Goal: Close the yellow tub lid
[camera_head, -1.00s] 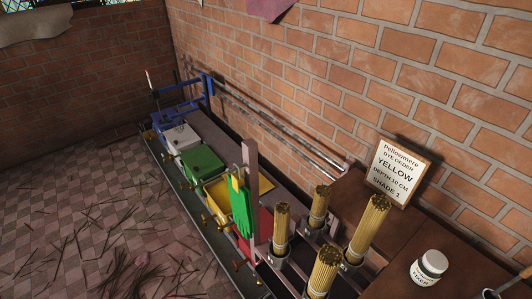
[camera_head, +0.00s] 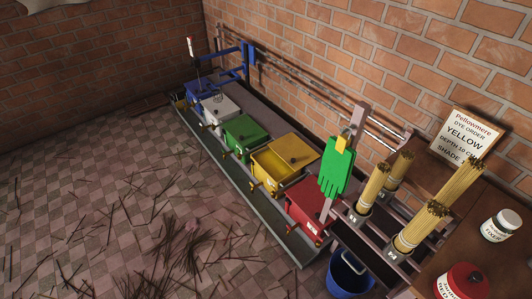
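The yellow tub (camera_head: 272,174) stands in the row between the green tub and the red tub. Its yellow lid (camera_head: 293,150) is raised and tilted back toward the brick wall, with a small dark knob on it. The tub's open inside shows in front of the lid. My gripper is not in the head view, and nothing touches the lid.
The row holds a blue tub (camera_head: 197,93), a white tub (camera_head: 220,109), a green tub (camera_head: 246,133) and a red tub (camera_head: 311,203), their lids down. A green glove (camera_head: 336,172) hangs on a post by the red tub. A blue bucket (camera_head: 347,272) is on the floor. The floor at left has scattered sticks.

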